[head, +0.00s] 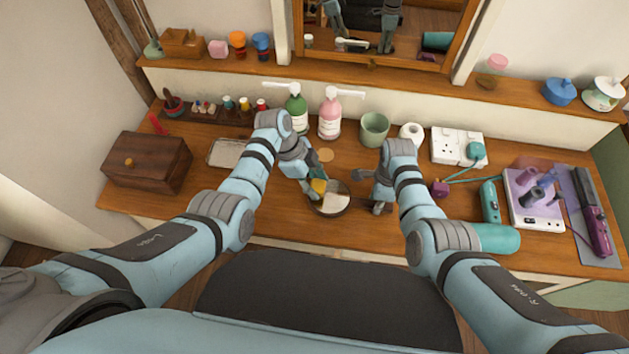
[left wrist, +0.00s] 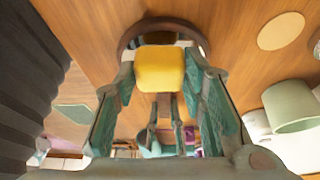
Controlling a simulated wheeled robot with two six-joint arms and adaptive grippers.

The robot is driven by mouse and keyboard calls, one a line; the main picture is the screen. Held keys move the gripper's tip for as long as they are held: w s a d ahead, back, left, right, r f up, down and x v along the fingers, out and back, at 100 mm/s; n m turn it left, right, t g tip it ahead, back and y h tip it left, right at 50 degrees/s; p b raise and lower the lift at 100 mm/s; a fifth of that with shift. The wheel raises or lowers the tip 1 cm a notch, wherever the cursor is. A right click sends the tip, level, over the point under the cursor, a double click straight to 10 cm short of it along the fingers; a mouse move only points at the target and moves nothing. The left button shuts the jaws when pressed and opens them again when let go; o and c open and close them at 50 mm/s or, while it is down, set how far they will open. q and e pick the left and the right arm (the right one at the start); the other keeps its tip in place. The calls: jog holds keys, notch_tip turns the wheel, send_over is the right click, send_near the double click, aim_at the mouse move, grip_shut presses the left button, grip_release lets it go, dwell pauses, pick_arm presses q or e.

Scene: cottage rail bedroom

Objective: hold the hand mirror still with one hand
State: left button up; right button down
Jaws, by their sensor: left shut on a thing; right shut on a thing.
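The round hand mirror (head: 340,204) with a dark wooden rim lies near the front middle of the dresser top. Its rim (left wrist: 131,33) also shows in the left wrist view. My left gripper (head: 315,185) is shut on a yellow sponge (left wrist: 160,68), which is over the mirror's glass; I cannot tell whether it touches. The sponge also shows in the head view (head: 319,186). My right gripper (head: 378,207) is low beside the mirror's right side, shut on its handle, which the fingers mostly hide.
Two pump bottles (head: 330,118), a green cup (head: 374,130) and a white roll (head: 411,133) stand behind the mirror. A wooden box (head: 146,162) and a tray (head: 226,153) are at left. A teal cylinder (head: 496,238) and a white power strip (head: 457,148) are at right.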

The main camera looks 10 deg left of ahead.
aim_at(321, 186)
pick_arm(q)
jog(key=shift+f, duration=1)
jog(key=shift+s+d, duration=0.2)
jog(key=shift+d, duration=3.35)
jog(key=shift+w+a+f, duration=0.1)
jog(key=shift+a, duration=3.5)
jog(key=shift+w, duration=0.35)
jog(key=shift+s+d, duration=0.2)
jog(key=shift+d, duration=3.4)
jog(key=shift+w+a+r, duration=0.1)
jog(key=shift+a+r, duration=0.05)
jog(key=shift+a, duration=0.8)
jog(key=shift+a+r, duration=0.1)
jog(key=shift+a, duration=0.8)
jog(key=shift+w+a+f, duration=0.1)
jog(key=shift+a+f, duration=0.05)
jog(key=shift+a, duration=1.6)
